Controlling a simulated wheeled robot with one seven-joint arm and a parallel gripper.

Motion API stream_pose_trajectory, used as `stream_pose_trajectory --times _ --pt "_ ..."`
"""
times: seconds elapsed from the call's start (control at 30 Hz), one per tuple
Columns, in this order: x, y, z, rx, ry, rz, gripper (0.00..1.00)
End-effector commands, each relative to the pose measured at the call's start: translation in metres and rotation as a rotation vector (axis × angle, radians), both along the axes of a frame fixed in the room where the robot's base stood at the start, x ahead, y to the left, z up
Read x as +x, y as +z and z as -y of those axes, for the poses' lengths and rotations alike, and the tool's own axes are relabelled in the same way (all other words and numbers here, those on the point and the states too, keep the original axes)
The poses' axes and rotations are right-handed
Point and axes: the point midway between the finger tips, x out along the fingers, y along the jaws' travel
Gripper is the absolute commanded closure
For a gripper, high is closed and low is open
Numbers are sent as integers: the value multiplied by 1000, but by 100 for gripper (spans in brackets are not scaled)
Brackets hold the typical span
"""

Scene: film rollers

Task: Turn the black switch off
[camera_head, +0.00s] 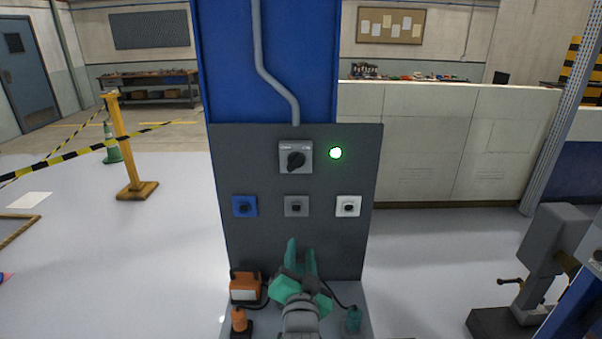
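The black switch (295,161) is a rotary knob on a light grey square plate, high on a dark grey panel (240,165). Its handle looks tilted; the small lettering on the plate is too small to read. A round green lamp (335,153) glows just right of it. My gripper (302,247), with green fingers, is low in front of the panel, below the switch and apart from it. The fingers point up and are spread, with nothing seen between them.
Blue (244,206), grey (296,206) and white (348,206) plates with dark centres sit in a row below the switch. An orange box (245,287), an orange item (239,319) and a teal item (353,319) stand at the panel's foot, beside my arm.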

Motion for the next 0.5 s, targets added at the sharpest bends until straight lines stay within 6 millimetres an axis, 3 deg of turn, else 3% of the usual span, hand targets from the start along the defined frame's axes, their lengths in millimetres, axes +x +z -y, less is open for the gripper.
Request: stream_pose_trajectory --times 0.03,0.2,0.4,0.5 --pt "9 25 0 18 0 16 67" --pt "28 92 1 80 -3 35 67" --pt "36 151 1 134 -4 47 67" --pt "36 167 1 151 -5 50 67"
